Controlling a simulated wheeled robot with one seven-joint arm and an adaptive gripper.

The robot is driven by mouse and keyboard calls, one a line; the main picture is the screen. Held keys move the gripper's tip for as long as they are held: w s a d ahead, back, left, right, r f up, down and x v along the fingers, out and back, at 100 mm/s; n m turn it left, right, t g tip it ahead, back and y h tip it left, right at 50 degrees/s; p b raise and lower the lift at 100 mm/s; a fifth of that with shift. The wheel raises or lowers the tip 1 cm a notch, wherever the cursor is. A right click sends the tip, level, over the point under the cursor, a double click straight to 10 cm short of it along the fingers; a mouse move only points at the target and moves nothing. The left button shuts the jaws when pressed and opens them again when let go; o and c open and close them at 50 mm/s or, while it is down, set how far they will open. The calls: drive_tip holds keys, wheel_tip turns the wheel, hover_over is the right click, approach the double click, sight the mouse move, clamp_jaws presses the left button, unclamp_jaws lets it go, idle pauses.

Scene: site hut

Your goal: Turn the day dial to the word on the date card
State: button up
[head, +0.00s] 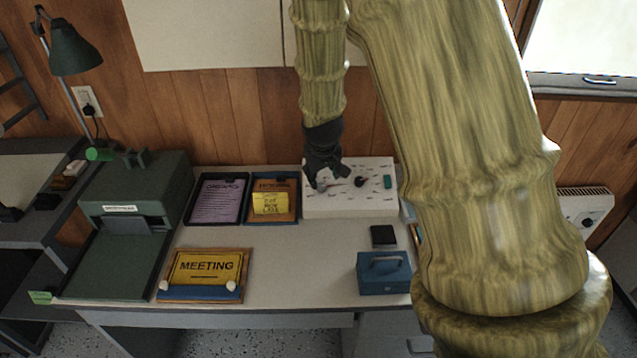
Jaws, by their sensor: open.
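A white panel (350,205) with small dark marks lies at the back of the desk. A black knob (361,181) shows on it, and a green part (388,181) sits at its right side. My gripper (326,184) is open over the left part of the panel and partly hides a grey round part there. I cannot tell whether it touches that part, and I cannot read the panel's words. A yellow note (270,204) with small handwritten-looking words lies in a wooden tray. A yellow card (205,267) reads "MEETING". I cannot tell which is the date card.
A dark tray (245,212) with a lilac sheet lies left of the note. A green machine (140,205) stands at the left. A blue box (384,274) and a small black item (384,236) lie at the right. The desk's middle (310,265) is clear.

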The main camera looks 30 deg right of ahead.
sight(321, 186)
drive_tip(key=shift+g, duration=0.3)
drive_tip(key=w+f, duration=0.2)
drive_tip(key=f, duration=0.1)
drive_tip(key=w+d+f, duration=0.1)
drive_tip(key=f, duration=0.1)
drive_tip(key=shift+w, duration=0.15)
drive_tip(key=shift+d+f+p, duration=0.15)
drive_tip(key=shift+f+p, duration=0.15)
drive_tip(key=shift+f, duration=0.05)
drive_tip(key=shift+s+d+f, duration=0.2)
drive_tip(key=shift+d+f, duration=0.05)
drive_tip(key=shift+f, duration=0.15)
drive_tip(key=shift+w+d+f, duration=0.15)
drive_tip(key=shift+w+f, duration=0.5)
drive_tip(key=shift+f, duration=0.3)
drive_tip(key=shift+s+r, duration=0.15)
drive_tip(key=shift+s, duration=0.05)
drive_tip(key=shift+w, duration=0.1)
drive_tip(key=c, duration=1.1)
